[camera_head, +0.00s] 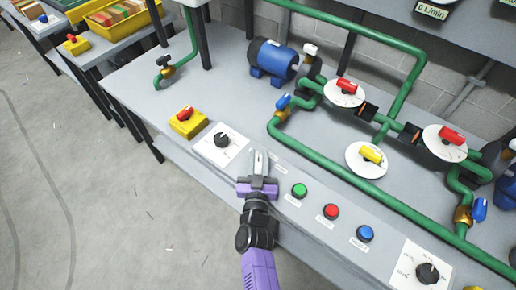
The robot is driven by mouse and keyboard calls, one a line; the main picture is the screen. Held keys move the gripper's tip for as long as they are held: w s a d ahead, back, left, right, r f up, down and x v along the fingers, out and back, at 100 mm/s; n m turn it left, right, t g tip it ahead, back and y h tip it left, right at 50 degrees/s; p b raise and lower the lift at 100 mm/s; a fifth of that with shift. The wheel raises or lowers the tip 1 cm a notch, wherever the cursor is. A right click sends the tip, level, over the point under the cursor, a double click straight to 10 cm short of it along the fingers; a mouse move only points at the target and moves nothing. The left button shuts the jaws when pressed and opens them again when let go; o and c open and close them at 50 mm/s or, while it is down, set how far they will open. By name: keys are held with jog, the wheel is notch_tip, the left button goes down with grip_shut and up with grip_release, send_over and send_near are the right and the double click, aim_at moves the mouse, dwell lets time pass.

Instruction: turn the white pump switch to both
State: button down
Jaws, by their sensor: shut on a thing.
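My gripper (260,160) is at the front of the bench, over the control strip. Its fingers are shut on a narrow pale piece between them, which fits the white pump switch. The fingers hide most of it, so I cannot read which position it points to. A small white label lies just right of the fingertips, its text too small to read. A white plate with a black knob (222,139) is to the left of my gripper, apart from it.
Green (299,191), red (331,212) and blue (365,233) buttons stand right of my gripper. Another black knob (427,272) is at the far right. A yellow box (188,122) with a red switch is at the left. Green pipes with valves and a blue motor (273,60) stand behind.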

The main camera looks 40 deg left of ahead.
jog(key=shift+r+m+h+p, duration=0.2)
jog(key=shift+m+h+p, duration=0.15)
jog(key=shift+p, duration=0.35)
jog(key=shift+m+t+h+p, duration=0.35)
jog(key=shift+t+h+p, duration=0.1)
jog(key=shift+t+h, duration=0.15)
jog(key=shift+w+d+f+m+t+h, duration=0.15)
jog(key=shift+m+t+h, duration=0.25)
jog(key=shift+m+h, duration=0.45)
jog(key=m+h, duration=0.1)
jog(key=m+t+h+b, duration=0.1)
jog(key=h, duration=0.1)
jog(key=shift+d+f+h, duration=0.2)
jog(key=shift+d+h, duration=0.1)
jog(key=shift+w+d+m+h+b, duration=0.1)
jog(key=shift+d+m+h+b, duration=0.2)
jog(key=shift+m+h+b, duration=0.65)
jog(key=shift+r+h, duration=0.15)
jog(key=shift+h, duration=0.3)
jog(key=c, duration=1.2)
grip_release()
